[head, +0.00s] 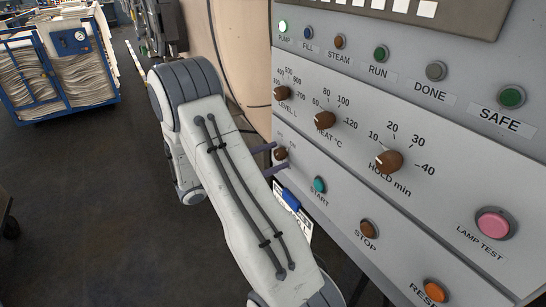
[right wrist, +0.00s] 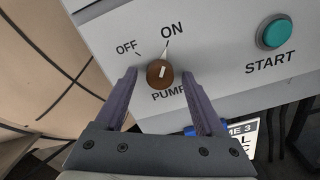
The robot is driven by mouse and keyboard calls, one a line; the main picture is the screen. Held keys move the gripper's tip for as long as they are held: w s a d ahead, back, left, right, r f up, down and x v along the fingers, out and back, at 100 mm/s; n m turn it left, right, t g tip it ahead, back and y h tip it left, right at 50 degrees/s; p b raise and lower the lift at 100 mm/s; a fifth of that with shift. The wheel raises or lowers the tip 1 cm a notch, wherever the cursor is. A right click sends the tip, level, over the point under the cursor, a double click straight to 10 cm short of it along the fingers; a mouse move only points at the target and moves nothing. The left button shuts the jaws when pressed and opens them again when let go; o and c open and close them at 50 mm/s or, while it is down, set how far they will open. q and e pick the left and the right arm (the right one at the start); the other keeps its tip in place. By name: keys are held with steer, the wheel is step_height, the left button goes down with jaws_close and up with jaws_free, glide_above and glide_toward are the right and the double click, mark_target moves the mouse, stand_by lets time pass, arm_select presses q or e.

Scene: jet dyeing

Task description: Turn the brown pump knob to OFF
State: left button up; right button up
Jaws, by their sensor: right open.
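The brown pump knob (right wrist: 160,74) sits on the grey panel in the right wrist view, above the PUMP label. Its white mark points up and slightly right, toward ON; OFF is to the upper left. In the head view the knob (head: 281,153) is small, at the panel's left edge. My right gripper (right wrist: 159,80) is open, with one purple finger on each side of the knob. Gaps seem to show between fingers and knob; contact is hard to tell. In the head view my right gripper (head: 274,158) reaches the knob from the left. My left gripper is not in view.
The teal START button (right wrist: 274,32) is right of the knob. The panel also holds the HOLD knob (head: 389,162), STOP button (head: 369,229) and pink LAMP TEST button (head: 493,223). The PUMP lamp (head: 283,26) glows. A blue cart (head: 68,106) stands far left, with open floor before it.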

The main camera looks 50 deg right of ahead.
jaws_close()
steer(key=shift+r+n+p, duration=0.1)
steer(key=shift+n+p, duration=0.4)
steer(key=shift+p, duration=0.2)
steer(key=n+p, duration=0.6)
steer(key=p, duration=0.1)
steer(key=shift+s+r+n, duration=0.1)
steer(key=shift+n, duration=0.2)
steer(key=n+p, duration=0.3)
steer(key=shift+f+n+p, duration=0.2)
steer(key=shift+n+p, duration=0.75)
steer(key=shift+n, duration=0.65)
jaws_free()
steer(key=shift+a, duration=0.15)
